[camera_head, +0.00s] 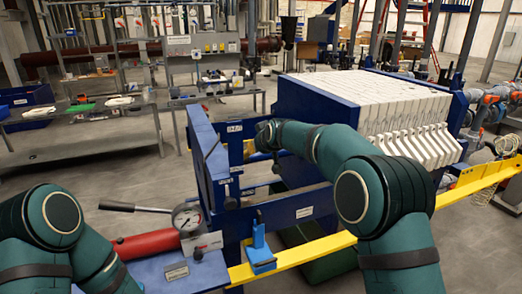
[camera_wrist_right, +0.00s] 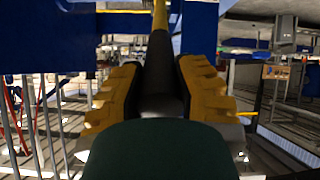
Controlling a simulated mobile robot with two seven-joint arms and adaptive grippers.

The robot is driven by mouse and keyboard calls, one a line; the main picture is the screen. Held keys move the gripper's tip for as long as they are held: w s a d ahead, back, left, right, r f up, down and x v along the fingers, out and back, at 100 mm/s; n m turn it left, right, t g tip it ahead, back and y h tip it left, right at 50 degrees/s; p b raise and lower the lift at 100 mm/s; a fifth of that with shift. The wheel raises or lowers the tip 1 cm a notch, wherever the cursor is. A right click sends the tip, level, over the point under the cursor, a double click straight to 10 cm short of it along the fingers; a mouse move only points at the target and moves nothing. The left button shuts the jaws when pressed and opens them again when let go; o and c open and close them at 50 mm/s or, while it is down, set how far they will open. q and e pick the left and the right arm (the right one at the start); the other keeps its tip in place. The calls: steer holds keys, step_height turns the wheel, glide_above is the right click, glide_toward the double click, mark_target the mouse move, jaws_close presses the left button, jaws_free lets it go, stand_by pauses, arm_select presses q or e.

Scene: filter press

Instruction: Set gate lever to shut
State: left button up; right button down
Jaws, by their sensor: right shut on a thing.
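The gate lever shows in the right wrist view as a rod with a dark grip (camera_wrist_right: 160,98) and a yellow upper shaft. My right gripper (camera_wrist_right: 158,80) is shut around the dark grip, with a yellow finger on each side. In the head view my green right arm reaches into the blue press frame (camera_head: 205,165). There the arm hides most of the gripper and lever, and only a small yellow patch (camera_head: 249,149) shows beside the wrist. I cannot tell the lever's setting. My left arm is at the lower left, and its gripper is out of view.
White filter plates (camera_head: 370,95) stand stacked at the right. A yellow rail (camera_head: 315,250) runs along the front. A red cylinder (camera_head: 146,246), a pressure gauge (camera_head: 187,218) and a black-handled pump lever (camera_head: 122,207) lie between my arms. A workbench (camera_head: 85,125) stands at the left.

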steer(key=shift+w+r, duration=0.1)
steer(key=shift+w, duration=0.05)
stand_by(0.4)
steer(key=c, duration=0.6)
jaws_free()
steer(key=shift+w, duration=0.1)
steer(key=shift+r, duration=0.15)
steer(key=shift+s+r, duration=0.2)
steer(key=shift+s, duration=0.15)
steer(key=v, duration=1.1)
